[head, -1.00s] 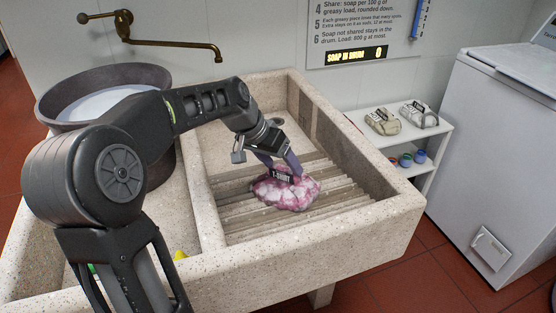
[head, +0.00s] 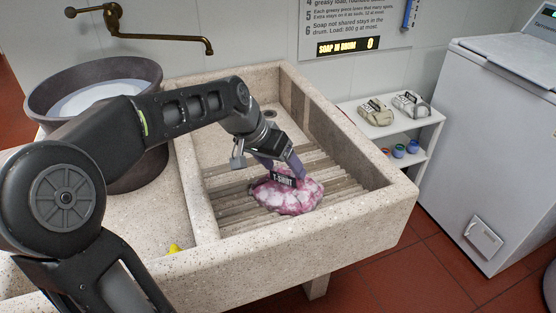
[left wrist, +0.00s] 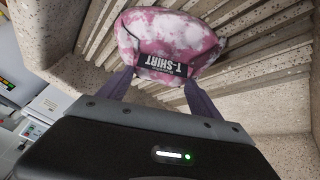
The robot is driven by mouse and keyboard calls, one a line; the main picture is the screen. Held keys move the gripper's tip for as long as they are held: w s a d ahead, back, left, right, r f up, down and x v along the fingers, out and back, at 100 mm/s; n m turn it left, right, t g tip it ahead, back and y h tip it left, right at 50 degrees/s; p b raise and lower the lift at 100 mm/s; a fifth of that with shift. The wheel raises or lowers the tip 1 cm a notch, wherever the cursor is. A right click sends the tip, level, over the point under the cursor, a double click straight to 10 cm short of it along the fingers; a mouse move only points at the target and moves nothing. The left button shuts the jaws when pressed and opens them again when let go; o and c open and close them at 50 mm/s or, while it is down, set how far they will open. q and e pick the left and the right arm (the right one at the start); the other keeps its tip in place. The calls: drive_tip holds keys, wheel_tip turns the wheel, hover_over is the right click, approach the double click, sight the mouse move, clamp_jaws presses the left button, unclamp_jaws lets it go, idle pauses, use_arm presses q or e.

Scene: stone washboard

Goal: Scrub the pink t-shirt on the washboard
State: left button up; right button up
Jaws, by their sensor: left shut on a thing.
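The pink t-shirt (head: 287,197) is a bundled lump with white foamy patches and a black label reading T-SHIRT. It lies on the ridges of the stone washboard (head: 240,209) in the right basin of the sink. My left gripper (head: 284,170) reaches down from above and is shut on the t-shirt. In the left wrist view the t-shirt (left wrist: 165,35) sits between the two purple fingers (left wrist: 160,80), with the label facing me. The underside of the t-shirt is hidden. My right gripper is not in view.
A dark round tub (head: 75,105) with whitish contents stands at the left. A brass tap (head: 160,40) is on the wall. A white shelf (head: 425,122) holds two bundles and small coloured jars. A white chest-like machine (head: 480,130) stands at the right. The basin's stone rim (head: 340,250) surrounds the washboard.

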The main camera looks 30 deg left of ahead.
sight(276, 164)
use_arm(q)
drive_tip(key=shift+s+d, duration=0.15)
drive_tip(key=shift+d, duration=0.1)
drive_tip(key=shift+w+a+f, duration=0.15)
drive_tip(key=shift+w+a, duration=0.45)
drive_tip(key=shift+a, duration=0.25)
drive_tip(key=shift+w+a+f, duration=0.15)
drive_tip(key=shift+w+a, duration=0.4)
drive_tip(key=shift+a, duration=0.3)
drive_tip(key=shift+w+a+f, duration=0.3)
drive_tip(key=shift+w+a, duration=0.25)
drive_tip(key=shift+a, duration=0.25)
drive_tip(key=shift+w+a+f, duration=0.25)
drive_tip(key=shift+w+a, duration=0.25)
drive_tip(key=shift+a, duration=0.25)
